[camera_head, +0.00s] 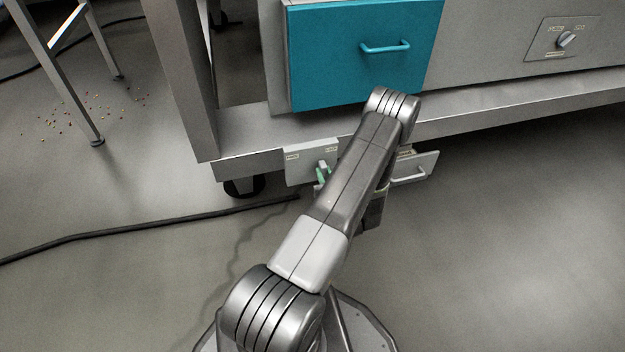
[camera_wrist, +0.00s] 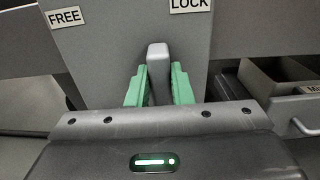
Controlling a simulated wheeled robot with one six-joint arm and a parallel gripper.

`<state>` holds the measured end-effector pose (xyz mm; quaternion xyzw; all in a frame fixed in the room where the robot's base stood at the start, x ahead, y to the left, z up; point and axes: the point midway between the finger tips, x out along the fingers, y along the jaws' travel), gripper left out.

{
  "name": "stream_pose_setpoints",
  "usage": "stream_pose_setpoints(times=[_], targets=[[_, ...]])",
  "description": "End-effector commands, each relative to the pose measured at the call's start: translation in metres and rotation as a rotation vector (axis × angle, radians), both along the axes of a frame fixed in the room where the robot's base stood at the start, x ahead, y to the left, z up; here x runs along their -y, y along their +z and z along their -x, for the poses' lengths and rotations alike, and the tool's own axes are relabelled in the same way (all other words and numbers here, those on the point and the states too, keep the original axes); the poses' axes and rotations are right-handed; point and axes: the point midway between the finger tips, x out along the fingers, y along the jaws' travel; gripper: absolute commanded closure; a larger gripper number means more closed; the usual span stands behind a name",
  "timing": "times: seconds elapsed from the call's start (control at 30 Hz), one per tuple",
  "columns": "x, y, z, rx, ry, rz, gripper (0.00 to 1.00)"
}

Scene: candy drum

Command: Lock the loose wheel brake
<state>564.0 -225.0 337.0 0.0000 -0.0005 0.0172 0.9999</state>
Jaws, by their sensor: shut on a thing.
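A grey brake lever (camera_wrist: 158,62) stands upright in the wrist view in front of a grey plate (camera_wrist: 110,60). The plate carries a FREE label (camera_wrist: 65,17) at upper left and a LOCK label (camera_wrist: 189,5) at upper right. The lever stands between the two labels, nearer LOCK. My gripper (camera_wrist: 159,85) has its green fingers on both sides of the lever and is shut on it. In the head view my gripper (camera_head: 323,172) is at the plate (camera_head: 301,163) under the cabinet frame, partly hidden by my arm. A dark wheel (camera_head: 244,187) shows left of the plate.
A small open drawer (camera_head: 415,170) with a handle juts out right of the plate, close to my arm. A teal drawer (camera_head: 350,60) and a knob panel (camera_head: 563,40) are above. A black cable (camera_head: 150,227) crosses the floor at left. The right floor is clear.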

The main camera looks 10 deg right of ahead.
Motion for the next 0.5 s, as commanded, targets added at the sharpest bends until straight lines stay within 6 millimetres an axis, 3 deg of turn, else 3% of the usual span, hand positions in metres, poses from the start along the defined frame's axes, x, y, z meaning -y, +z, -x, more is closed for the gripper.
stream_pose_setpoints(times=[0.3, 0.33, 0.43, 0.5], targets=[[0.0064, 0.0001, -0.0005, -0.001, -0.005, 0.001, 1.0], [0.0065, 0.0002, -0.0005, -0.001, -0.006, 0.001, 0.78], [0.0063, 0.0001, -0.0004, -0.001, -0.005, 0.001, 0.59], [0.0057, 0.0001, -0.0003, -0.001, -0.004, 0.001, 0.58]])
